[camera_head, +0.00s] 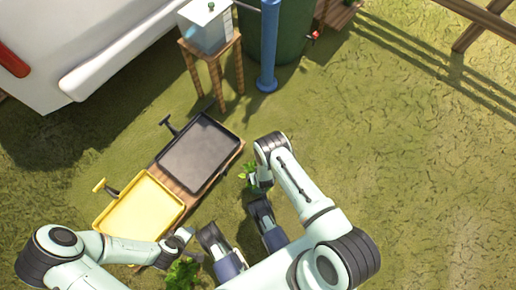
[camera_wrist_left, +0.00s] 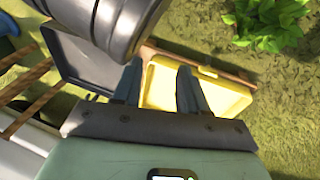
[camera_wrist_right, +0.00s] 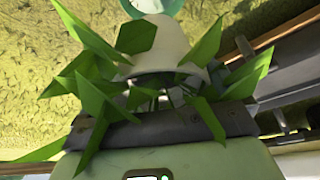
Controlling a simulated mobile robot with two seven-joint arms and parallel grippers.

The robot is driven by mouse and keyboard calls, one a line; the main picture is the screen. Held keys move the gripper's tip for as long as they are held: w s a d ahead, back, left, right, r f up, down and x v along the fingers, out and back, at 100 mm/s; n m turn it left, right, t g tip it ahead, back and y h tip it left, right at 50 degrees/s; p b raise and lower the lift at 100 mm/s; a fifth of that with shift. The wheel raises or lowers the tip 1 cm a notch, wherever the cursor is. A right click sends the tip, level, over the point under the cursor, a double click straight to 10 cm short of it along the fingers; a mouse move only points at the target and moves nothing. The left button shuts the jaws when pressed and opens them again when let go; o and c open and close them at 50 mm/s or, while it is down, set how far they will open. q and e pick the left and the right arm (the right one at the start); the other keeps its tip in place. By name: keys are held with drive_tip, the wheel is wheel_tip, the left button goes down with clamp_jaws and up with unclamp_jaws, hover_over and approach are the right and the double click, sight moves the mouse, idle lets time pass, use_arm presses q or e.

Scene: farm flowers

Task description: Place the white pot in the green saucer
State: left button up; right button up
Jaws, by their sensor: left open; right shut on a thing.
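The white pot (camera_wrist_right: 172,42) with a leafy green plant shows in the right wrist view. My right gripper (camera_wrist_right: 165,100) is shut on it; the leaves hide most of the fingers and the contact. In the head view the plant's leaves (camera_head: 248,170) stick out beside my right gripper (camera_head: 260,182), and the pot is hidden. My left gripper (camera_wrist_left: 157,85) is open and empty above the trays, far from the pot.
A yellow tray (camera_head: 140,208) and a dark tray (camera_head: 200,152) rest on a low wooden bench. A bushy green plant (camera_head: 183,273) stands at the bottom. A wooden stand (camera_head: 211,66) with a clear tank and a blue post (camera_head: 268,50) are behind. Grass at right is clear.

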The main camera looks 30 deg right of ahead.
wheel_tip(320, 180, down, 12)
drive_tip(key=b, duration=0.5)
drive_tip(key=shift+f, duration=0.1)
drive_tip(key=shift+w+f, duration=0.1)
use_arm(q)
drive_tip(key=s+a+f+g, duration=0.1)
drive_tip(key=s+f+g, duration=0.3)
drive_tip(key=s+f, duration=0.3)
drive_tip(key=s, duration=0.4)
drive_tip(key=shift+s+a+f+n, duration=0.2)
drive_tip(key=shift+f+n, duration=0.05)
drive_tip(key=shift+n, duration=0.15)
use_arm(e)
drive_tip(key=shift+f, duration=0.1)
drive_tip(key=o, duration=0.9)
drive_tip(key=shift+c, duration=0.2)
drive_tip(key=shift+s+r, duration=0.2)
drive_tip(key=shift+r, duration=0.25)
use_arm(q)
drive_tip(key=w+d+r+t+p, duration=0.1)
drive_tip(key=w+r+t+p, duration=0.3)
drive_tip(key=w, duration=0.7)
wheel_tip(320, 180, up, 4)
drive_tip(key=shift+w+d+r+m+p, duration=0.1)
drive_tip(key=shift+w+d+m+p, duration=0.25)
drive_tip(key=shift+p, duration=0.65)
use_arm(e)
drive_tip(key=v, duration=1.1)
